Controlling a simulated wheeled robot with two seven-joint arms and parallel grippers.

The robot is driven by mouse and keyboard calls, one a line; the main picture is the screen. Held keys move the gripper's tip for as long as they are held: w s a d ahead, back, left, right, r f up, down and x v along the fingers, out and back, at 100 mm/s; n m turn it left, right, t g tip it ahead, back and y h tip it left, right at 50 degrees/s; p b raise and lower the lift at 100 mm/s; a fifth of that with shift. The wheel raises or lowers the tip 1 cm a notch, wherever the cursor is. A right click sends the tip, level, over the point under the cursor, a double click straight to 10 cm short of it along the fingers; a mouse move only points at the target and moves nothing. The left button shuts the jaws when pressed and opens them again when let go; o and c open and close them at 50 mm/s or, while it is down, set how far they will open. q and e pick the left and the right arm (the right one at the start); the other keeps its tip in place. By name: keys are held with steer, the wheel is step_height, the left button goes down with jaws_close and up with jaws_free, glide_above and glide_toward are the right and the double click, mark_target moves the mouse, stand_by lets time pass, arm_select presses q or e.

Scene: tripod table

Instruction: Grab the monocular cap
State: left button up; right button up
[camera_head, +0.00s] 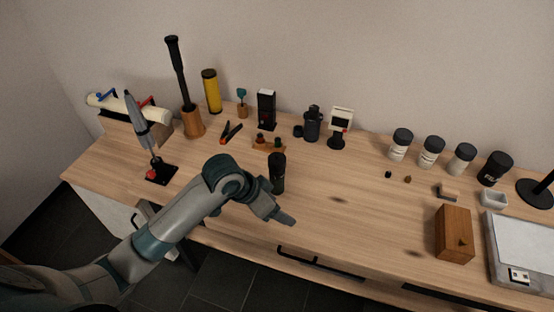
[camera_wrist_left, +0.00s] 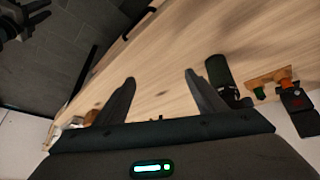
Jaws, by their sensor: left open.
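My left gripper (camera_head: 284,213) is over the front part of the wooden table, fingers apart and empty. In the left wrist view its two fingers (camera_wrist_left: 160,77) are spread, with bare wood between them. A black upright cylinder (camera_head: 277,172) stands just behind the gripper; it also shows beside the right finger in the wrist view (camera_wrist_left: 221,75). A black scope-like body (camera_head: 312,124) stands farther back, with a short dark round piece (camera_head: 298,131) at its left. I cannot tell for certain which piece is the monocular cap. A dark shape (camera_wrist_left: 22,20) at the wrist view's upper left looks like my right gripper; its jaws are unclear.
A small wooden stand (camera_head: 268,143) and red-tipped pliers (camera_head: 231,132) lie behind the gripper. Several black-lidded jars (camera_head: 431,151) and a wooden block (camera_head: 454,234) are at the right. The front middle of the table is mostly clear.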

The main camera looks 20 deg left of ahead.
arm_select(q)
steer(key=w+a+r, duration=0.3)
steer(key=r, duration=0.4)
steer(key=w+a+r+y, duration=0.1)
steer(key=w+a+r, duration=0.2)
steer(key=r, duration=0.4)
steer(key=w+a+r+m+g, duration=0.1)
steer(key=w+a+r, duration=0.2)
steer(key=r, duration=0.4)
steer(key=shift+w+a+p, duration=0.15)
steer(key=shift+w+p, duration=0.1)
steer(key=shift+p, duration=0.05)
arm_select(e)
steer(key=s+d+f+g, duration=0.1)
steer(key=s+d+f, duration=0.2)
steer(key=s+f, duration=1)
steer(key=s, duration=0.4)
steer(key=shift+d+f, duration=0.15)
steer(key=shift+f, duration=0.15)
arm_select(q)
steer(key=p, duration=0.4)
glide_above(276, 154)
steer(key=s+a, duration=0.2)
steer(key=f, duration=1)
steer(key=shift+w+d, duration=0.2)
steer(key=shift+w+d+f, duration=0.1)
steer(key=shift+w+f, duration=0.1)
steer(key=shift+f, duration=0.4)
arm_select(e)
steer(key=shift+r, duration=1.95)
